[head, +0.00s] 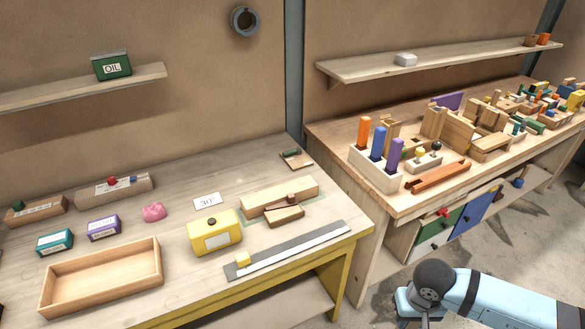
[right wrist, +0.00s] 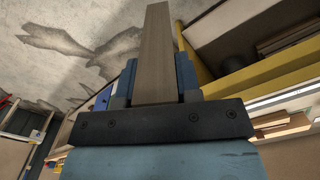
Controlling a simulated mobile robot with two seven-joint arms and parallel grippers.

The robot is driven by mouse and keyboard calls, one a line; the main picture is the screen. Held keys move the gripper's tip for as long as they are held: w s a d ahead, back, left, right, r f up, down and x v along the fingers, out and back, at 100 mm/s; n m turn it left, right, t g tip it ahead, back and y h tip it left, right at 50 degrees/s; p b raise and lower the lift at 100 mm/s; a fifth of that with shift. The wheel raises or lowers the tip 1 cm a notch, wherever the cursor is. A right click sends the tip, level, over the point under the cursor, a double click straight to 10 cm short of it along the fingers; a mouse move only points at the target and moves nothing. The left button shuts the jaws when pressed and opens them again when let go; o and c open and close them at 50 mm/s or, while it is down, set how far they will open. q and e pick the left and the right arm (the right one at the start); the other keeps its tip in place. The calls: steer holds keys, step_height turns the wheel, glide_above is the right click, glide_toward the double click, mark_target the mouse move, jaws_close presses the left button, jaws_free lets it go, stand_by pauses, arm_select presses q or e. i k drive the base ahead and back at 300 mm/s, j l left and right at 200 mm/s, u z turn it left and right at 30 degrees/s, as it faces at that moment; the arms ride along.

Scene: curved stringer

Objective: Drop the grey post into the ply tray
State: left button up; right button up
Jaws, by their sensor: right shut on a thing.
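The ply tray (head: 104,294) is a shallow open box of pale wood at the front left of the near bench in the head view. Its visible inside is empty. My right gripper (right wrist: 157,78) is shut on the grey post (right wrist: 155,45), a long grey-brown bar sticking out beyond the blue fingers in the right wrist view. In the head view my right arm is at the lower right, off the benches and far from the tray; the post does not show there. My left gripper is not in view.
Near bench (head: 185,265): a yellow box (head: 214,238), a steel rule (head: 295,248), wood blocks (head: 280,196), a pink lump (head: 154,212) and small boxes around the tray. The right bench holds a block with coloured posts (head: 378,168) and many wooden parts. Floor shows between bench and arm.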

mark_target(112, 279)
steer(key=l+u, duration=0.3)
steer(key=i+l+u, duration=0.1)
steer(key=l+u, duration=0.25)
steer(key=u, duration=1.55)
